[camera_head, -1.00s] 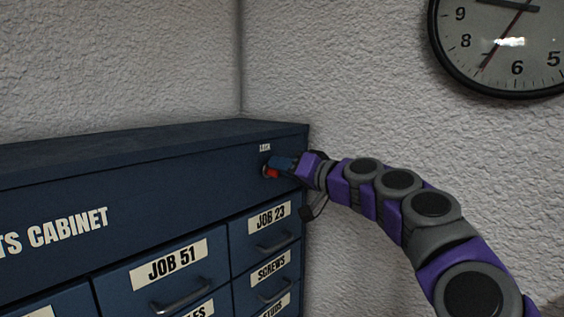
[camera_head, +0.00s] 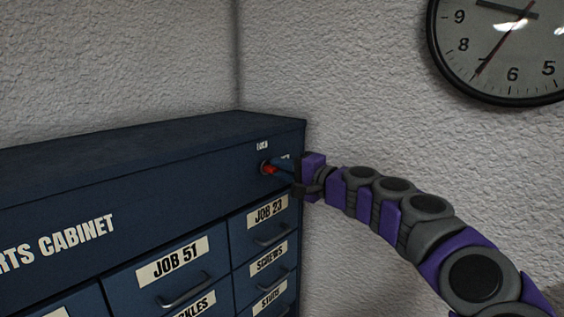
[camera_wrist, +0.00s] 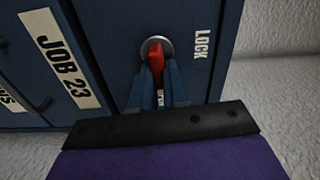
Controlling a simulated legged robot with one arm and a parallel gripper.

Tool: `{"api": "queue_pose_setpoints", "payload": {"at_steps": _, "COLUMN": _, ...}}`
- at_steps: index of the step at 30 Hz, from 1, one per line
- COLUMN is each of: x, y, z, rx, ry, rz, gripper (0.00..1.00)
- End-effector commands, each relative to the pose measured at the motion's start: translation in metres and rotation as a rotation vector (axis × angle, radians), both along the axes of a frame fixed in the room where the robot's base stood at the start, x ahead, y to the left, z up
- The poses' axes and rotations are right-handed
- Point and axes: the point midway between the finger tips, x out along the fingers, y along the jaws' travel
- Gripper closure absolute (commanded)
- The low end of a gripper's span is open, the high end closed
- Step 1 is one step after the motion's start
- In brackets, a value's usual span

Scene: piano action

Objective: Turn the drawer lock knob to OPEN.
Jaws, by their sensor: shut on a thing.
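The lock knob is a red lever on a round silver plate (camera_wrist: 154,47). It sits at the top right of the blue cabinet front. In the wrist view the red knob (camera_wrist: 155,58) lies between the two blue fingertips of my gripper (camera_wrist: 159,85), which is shut on it. In the head view the red knob (camera_head: 268,169) shows at the tip of my gripper (camera_head: 277,167). The word LOCK (camera_wrist: 200,45) is printed beside the plate. A second white label (camera_wrist: 161,98) shows between the fingers, partly hidden, so I cannot read it fully.
The blue cabinet (camera_head: 150,185) has labelled drawers below, with JOB 51 (camera_head: 172,257) and JOB 23 (camera_head: 267,212) showing. Drawer handles (camera_head: 272,237) stick out under the knob. A textured wall stands close to the right, with a clock (camera_head: 500,50) high up.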

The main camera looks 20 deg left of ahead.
Motion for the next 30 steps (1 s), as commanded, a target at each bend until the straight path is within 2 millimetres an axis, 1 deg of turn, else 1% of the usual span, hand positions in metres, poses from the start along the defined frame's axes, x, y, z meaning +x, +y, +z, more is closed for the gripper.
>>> {"api": "queue_pose_setpoints", "payload": {"at_steps": 9, "x": 0.0004, "y": 0.0001, "z": -0.0025, "rx": 0.034, "ry": 0.088, "rz": 0.000, "gripper": 1.00}}
{"api": "queue_pose_setpoints", "payload": {"at_steps": 23, "x": 0.0005, "y": 0.0002, "z": -0.0037, "rx": 0.039, "ry": 0.099, "rz": 0.000, "gripper": 1.00}}
{"api": "queue_pose_setpoints", "payload": {"at_steps": 24, "x": 0.0005, "y": 0.0002, "z": -0.0037, "rx": 0.039, "ry": 0.099, "rz": 0.000, "gripper": 0.83}}
{"api": "queue_pose_setpoints", "payload": {"at_steps": 30, "x": 0.0002, "y": 0.0003, "z": -0.0032, "rx": 0.038, "ry": 0.098, "rz": 0.000, "gripper": 0.64}}
